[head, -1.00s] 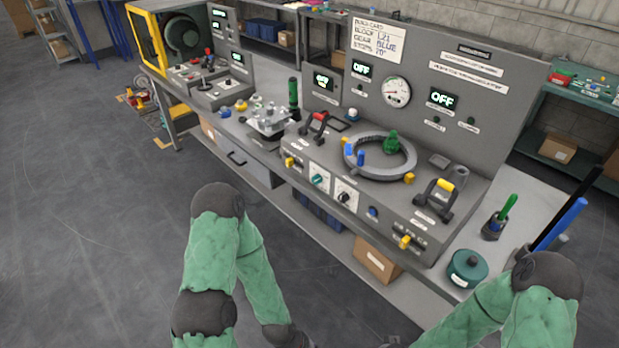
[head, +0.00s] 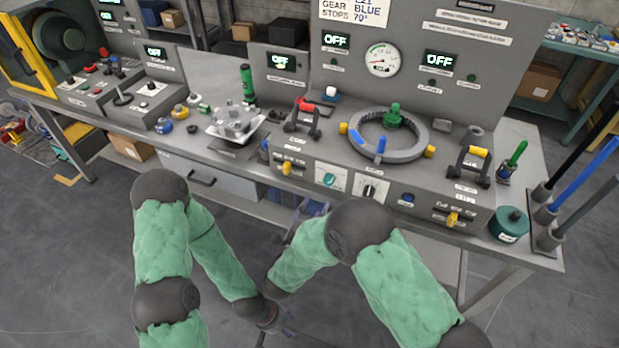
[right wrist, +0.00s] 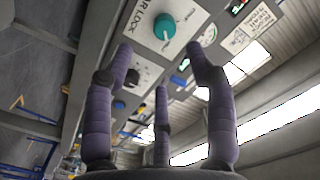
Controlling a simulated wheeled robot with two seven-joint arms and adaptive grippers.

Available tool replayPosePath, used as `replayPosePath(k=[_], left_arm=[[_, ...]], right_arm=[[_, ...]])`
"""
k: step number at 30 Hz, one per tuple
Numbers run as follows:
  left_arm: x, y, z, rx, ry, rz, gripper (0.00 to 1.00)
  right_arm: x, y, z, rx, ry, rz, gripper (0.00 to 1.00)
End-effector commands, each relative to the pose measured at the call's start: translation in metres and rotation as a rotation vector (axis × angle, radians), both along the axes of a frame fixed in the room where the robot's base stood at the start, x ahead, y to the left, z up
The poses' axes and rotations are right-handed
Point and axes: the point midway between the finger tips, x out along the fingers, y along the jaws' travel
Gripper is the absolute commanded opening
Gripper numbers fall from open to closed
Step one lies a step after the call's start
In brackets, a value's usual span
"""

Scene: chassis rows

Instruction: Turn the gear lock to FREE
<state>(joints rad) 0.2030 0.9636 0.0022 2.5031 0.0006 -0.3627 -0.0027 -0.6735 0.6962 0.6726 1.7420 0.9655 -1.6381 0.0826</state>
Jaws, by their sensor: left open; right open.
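The gear lock is a teal knob (head: 329,180) on a white plate on the front of the grey console. In the right wrist view the teal knob (right wrist: 165,27) lies ahead, beyond the fingertips, beside lettering ending in "AR LOCK". Its pointer setting is too small to read. My right gripper (head: 306,212) is below and left of the knob in the head view. Its purple fingers (right wrist: 160,62) are spread and empty, apart from the knob. My left gripper (head: 284,333) is low over the floor, open, partly hidden by my arm.
A black knob (head: 370,191) sits right of the gear lock. A ring gear (head: 418,149) with a green knob lies on the console top. The space in front of the bench is clear.

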Motion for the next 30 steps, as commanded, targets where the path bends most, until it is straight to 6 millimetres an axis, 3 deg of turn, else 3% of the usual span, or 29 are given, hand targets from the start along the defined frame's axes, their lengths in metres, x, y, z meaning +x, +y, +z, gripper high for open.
replayPosePath(k=[7, 21, 30], left_arm=[[-0.001, 0.0, -0.006, 0.0, 0.002, -0.002, 0.51], [0.0, 0.0, -0.029, 0.0, 0.001, -0.001, 0.51], [0.0, 0.0, -0.032, 0.0, 0.001, 0.0, 0.51]], right_arm=[[0.012, -0.004, 0.004, 0.002, -0.023, -0.014, 0.56], [0.085, -0.027, 0.003, 0.0, -0.021, -0.012, 0.56], [0.1, -0.032, 0.005, 0.0, -0.02, -0.009, 0.56]])
